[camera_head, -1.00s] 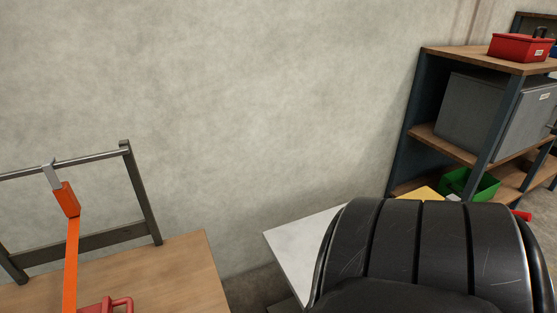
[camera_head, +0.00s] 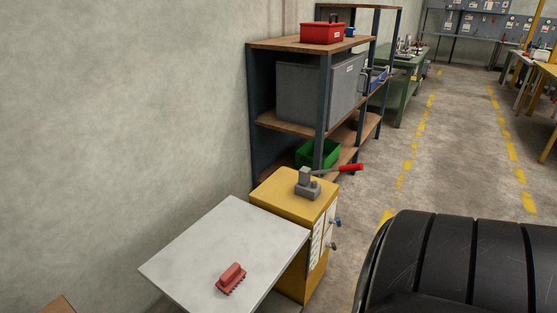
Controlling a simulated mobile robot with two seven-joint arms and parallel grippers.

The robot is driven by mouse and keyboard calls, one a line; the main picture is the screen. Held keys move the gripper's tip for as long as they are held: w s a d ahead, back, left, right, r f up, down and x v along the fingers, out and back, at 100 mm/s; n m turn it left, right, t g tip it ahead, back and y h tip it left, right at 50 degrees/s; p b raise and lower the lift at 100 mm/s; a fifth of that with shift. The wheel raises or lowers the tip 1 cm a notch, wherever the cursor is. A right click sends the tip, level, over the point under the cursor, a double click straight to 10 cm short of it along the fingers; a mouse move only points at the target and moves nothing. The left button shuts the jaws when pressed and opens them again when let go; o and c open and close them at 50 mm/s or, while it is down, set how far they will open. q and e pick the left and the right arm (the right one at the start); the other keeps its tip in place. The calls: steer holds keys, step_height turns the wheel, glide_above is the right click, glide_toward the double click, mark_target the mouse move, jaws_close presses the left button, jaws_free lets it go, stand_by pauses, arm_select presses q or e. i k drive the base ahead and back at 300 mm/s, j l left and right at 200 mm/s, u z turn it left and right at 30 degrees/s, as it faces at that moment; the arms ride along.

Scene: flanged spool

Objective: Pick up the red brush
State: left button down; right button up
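The red brush (camera_head: 231,277) lies on a light grey table top (camera_head: 222,232) in the lower middle of the head view. It has a raised handle and dark bristles along its lower edge, and nothing touches it. Neither of my grippers shows in the view.
A yellow cabinet (camera_head: 277,200) with a red-handled tool (camera_head: 308,184) on top stands just behind the table. Shelves (camera_head: 281,126) hold a red box (camera_head: 322,33), a grey case and a green bin (camera_head: 318,154). A large black ribbed object (camera_head: 462,268) fills the lower right. Open floor lies to the right.

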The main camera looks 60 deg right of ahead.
mark_target(232, 277)
steer(key=z, duration=1.35)
steer(key=u, duration=1.95)
steer(key=z, duration=1.95)
steer(key=i+l+u, duration=0.1)
steer(key=i+l, duration=0.25)
steer(key=l, duration=0.3)
steer(key=i+l+u, duration=0.15)
steer(key=l, duration=0.2)
steer(key=i+l, duration=0.2)
steer(key=l, duration=0.15)
steer(key=i+l+u, duration=0.15)
steer(key=l, duration=0.2)
